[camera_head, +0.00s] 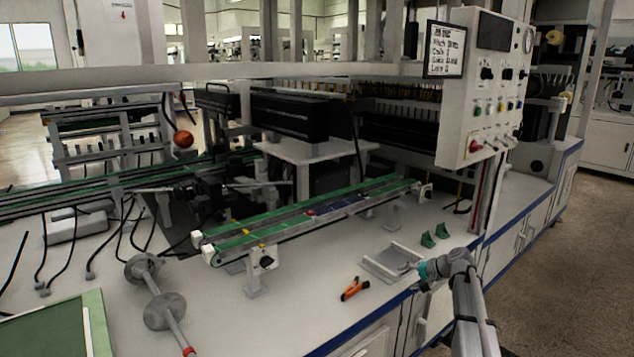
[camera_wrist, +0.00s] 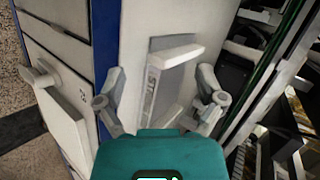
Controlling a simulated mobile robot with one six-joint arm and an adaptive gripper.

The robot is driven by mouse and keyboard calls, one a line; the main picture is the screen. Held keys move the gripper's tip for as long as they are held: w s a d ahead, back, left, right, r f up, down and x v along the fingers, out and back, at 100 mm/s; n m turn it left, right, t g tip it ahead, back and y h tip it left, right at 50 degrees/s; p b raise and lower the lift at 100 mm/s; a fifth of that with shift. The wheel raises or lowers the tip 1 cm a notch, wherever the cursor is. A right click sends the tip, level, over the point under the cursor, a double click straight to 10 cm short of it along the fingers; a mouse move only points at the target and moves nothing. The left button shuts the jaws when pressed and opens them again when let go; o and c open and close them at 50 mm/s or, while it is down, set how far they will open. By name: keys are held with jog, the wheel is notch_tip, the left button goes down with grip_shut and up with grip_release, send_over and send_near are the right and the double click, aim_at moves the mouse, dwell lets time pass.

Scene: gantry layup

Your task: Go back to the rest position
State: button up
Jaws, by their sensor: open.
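My gripper (camera_wrist: 160,95) is open in the wrist view, its two grey fingers spread apart with nothing between them. In the head view my gripper (camera_head: 421,272) is at the front edge of the white worktop, at the right end of a grey metal tray (camera_head: 385,266). The same tray (camera_wrist: 172,75) shows beyond the fingers in the wrist view. I cannot tell whether the gripper touches it.
An orange-and-black tool (camera_head: 354,288) lies left of the tray, and two green brackets (camera_head: 435,236) stand behind it. A green conveyor (camera_head: 310,217) runs across the worktop. A control panel (camera_head: 484,90) hangs above right. The floor (camera_head: 580,270) at right is clear.

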jog(key=s+a+f+n+g+h, duration=0.2)
jog(key=s+a+f+h, duration=0.15)
jog(key=s, duration=0.75)
jog(key=s+a+f+n+g+h, duration=0.2)
jog(key=s+a, duration=0.3)
jog(key=s, duration=0.6)
jog(key=s+a+f+n+g+h, duration=0.2)
jog(key=s+a+h, duration=0.15)
jog(key=s, duration=0.75)
notch_tip(320, 180, up, 36)
jog(key=p, duration=3.6)
jog(key=shift+w+r+p, duration=0.25)
jog(key=shift+w+p, duration=0.05)
jog(key=shift+w, duration=0.15)
